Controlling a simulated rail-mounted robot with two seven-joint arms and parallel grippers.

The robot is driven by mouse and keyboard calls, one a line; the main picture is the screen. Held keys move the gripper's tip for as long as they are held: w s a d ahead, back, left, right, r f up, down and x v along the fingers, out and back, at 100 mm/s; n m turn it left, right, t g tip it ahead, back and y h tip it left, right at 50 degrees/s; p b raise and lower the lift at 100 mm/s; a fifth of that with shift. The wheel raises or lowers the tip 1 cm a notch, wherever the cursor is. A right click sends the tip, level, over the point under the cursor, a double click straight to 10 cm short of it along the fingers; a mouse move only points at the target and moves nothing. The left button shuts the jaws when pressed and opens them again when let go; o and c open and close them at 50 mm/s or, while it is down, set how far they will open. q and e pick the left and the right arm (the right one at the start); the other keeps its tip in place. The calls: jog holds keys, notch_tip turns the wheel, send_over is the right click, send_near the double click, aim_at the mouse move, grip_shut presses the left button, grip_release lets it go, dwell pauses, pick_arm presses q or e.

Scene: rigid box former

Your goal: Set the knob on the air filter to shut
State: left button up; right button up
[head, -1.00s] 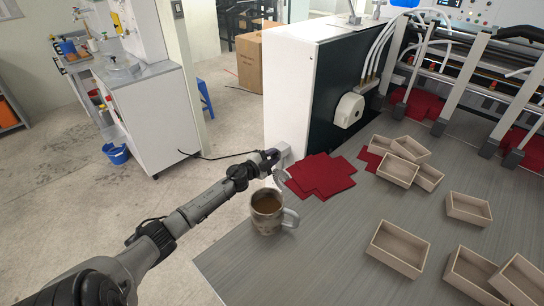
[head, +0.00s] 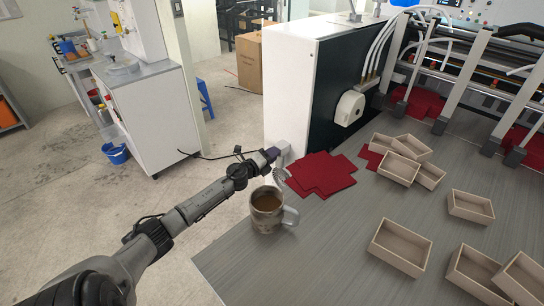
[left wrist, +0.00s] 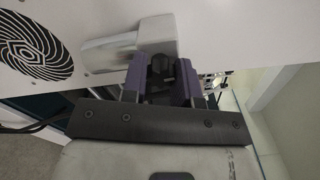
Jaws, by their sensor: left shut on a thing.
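The air filter (head: 284,147) shows in the head view as a small pale block low on the side of the white machine cabinet. In the left wrist view its grey housing (left wrist: 118,52) sticks out from a white panel. My left gripper (head: 272,154) is up against it. In the left wrist view its purple-padded fingers (left wrist: 162,78) are shut on a dark knob (left wrist: 183,72) beside the housing. The fingers hide much of the knob, and I cannot tell its setting. My right gripper is not in view.
A mug of brown drink (head: 267,209) stands at the table's (head: 330,240) near left edge, close to my left forearm. Red sheets (head: 322,174) and several open boxes (head: 400,247) lie on the table. The white cabinet (head: 292,85) rises beyond the gripper. A round fan grille (left wrist: 35,45) is on the panel.

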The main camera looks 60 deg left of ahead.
pick_arm(q)
jog(key=shift+m, duration=0.6)
jog(key=o, duration=0.9)
jog(key=shift+s, duration=0.1)
jog(key=shift+p+v, duration=1.3)
jog(key=shift+v, duration=5.55)
